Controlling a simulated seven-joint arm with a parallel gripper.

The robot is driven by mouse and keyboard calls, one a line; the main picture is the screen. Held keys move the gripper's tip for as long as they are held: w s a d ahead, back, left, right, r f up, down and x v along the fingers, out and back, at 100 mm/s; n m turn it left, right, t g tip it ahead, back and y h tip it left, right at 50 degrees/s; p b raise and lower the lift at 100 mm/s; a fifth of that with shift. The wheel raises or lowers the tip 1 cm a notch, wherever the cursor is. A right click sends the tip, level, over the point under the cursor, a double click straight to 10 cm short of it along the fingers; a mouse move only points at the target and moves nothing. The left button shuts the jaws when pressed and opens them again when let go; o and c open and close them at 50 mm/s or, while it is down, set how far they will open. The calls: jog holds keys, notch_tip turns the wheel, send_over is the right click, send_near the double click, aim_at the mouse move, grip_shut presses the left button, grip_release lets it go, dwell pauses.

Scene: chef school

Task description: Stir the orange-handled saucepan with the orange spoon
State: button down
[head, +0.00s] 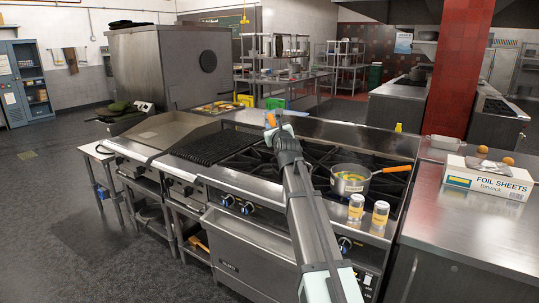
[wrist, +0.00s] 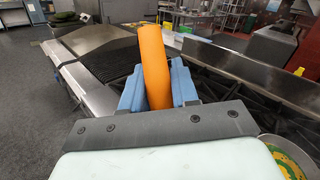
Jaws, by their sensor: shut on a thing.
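The orange-handled saucepan (head: 350,180) sits on the right burners of the stove in the head view, with yellow and green contents inside. Its orange handle (head: 391,169) points right. The pan's rim and contents also show at the lower right of the wrist view (wrist: 287,160). My gripper (head: 272,127) is shut on the orange spoon (wrist: 153,65), whose thick orange end rises between the blue fingers. It is held above the stove, left of the saucepan and apart from it. The spoon's other end is hidden behind the gripper.
Two cans, one left (head: 356,207) and one right (head: 380,213), stand on the stove's front ledge before the saucepan. A foil sheets box (head: 488,178) lies on the right counter (head: 465,225). A ribbed grill (head: 208,146) and flat griddle (head: 165,130) lie left of the burners.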

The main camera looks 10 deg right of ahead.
jog(key=w+d+r, duration=0.3)
jog(key=w+r, duration=0.1)
jog(key=r, duration=0.3)
jog(key=w+d+r+n+y, duration=0.1)
jog(key=w+d+y, duration=0.15)
jog(key=d, duration=1.05)
jog(key=w+d+n+y, duration=0.1)
jog(key=d+n+y, duration=0.15)
jog(key=d, duration=0.95)
notch_tip(320, 180, down, 12)
jog(key=shift+m, duration=0.45)
jog(key=shift+d+f, duration=0.1)
jog(key=shift+f, duration=0.05)
